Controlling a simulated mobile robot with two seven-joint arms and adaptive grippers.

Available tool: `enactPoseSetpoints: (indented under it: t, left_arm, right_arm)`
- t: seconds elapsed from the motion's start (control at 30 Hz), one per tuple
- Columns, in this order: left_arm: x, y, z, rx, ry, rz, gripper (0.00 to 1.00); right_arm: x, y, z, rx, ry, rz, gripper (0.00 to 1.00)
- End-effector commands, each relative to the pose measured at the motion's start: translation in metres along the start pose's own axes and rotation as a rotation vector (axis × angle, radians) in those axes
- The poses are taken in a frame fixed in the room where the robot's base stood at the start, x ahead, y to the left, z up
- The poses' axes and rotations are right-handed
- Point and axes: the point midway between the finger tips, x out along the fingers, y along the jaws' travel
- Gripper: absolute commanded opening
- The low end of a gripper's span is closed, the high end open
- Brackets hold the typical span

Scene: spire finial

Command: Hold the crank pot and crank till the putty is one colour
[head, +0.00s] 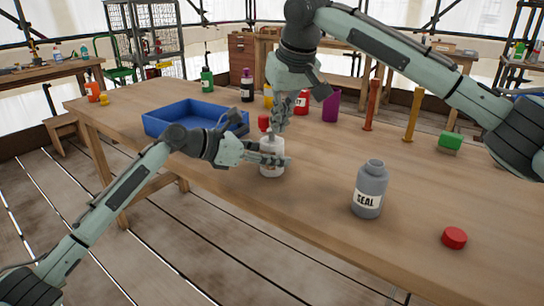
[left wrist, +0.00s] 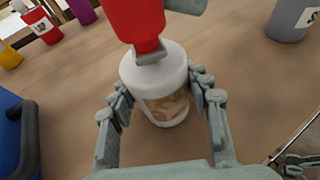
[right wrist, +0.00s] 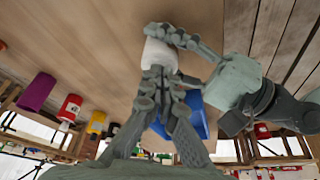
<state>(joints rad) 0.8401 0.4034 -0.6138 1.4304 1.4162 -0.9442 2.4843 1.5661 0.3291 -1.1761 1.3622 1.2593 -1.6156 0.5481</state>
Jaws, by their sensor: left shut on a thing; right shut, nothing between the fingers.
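The crank pot (head: 271,160) stands upright near the front edge of the table. In the left wrist view it shows a white lid (left wrist: 152,66), a clear wall with streaked brown and pale putty (left wrist: 170,108), and a red crank knob (left wrist: 133,20) on a grey crank arm. My left gripper (head: 284,161) is shut around the pot's body; its fingers flank the pot in the left wrist view (left wrist: 162,100). My right gripper (head: 276,128) is shut and empty, pointing down just above the lid beside the red knob. Whether it touches the crank is unclear.
A blue tray (head: 160,123) lies left of the pot. A grey SEAL bottle (head: 370,190) and a red cap (head: 454,238) stand to the right. The front middle is clear.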

Motion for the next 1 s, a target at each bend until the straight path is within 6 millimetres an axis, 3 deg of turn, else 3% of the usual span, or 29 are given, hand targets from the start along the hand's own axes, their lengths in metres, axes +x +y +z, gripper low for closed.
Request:
enactPoseSetpoints:
  t: [0.33,1.0]
  left_arm:
    - [0.0002,-0.0003,-0.0001,0.0,0.0,-0.001,0.15]
    - [0.0004,-0.0006,0.0,0.0,0.0,-0.001,0.15]
  right_arm:
    - [0.0042,-0.0062,-0.0091,0.0,-0.001,-0.002,0.0]
    - [0.0018,-0.0002,-0.0071,0.0,0.0,0.0,0.0]
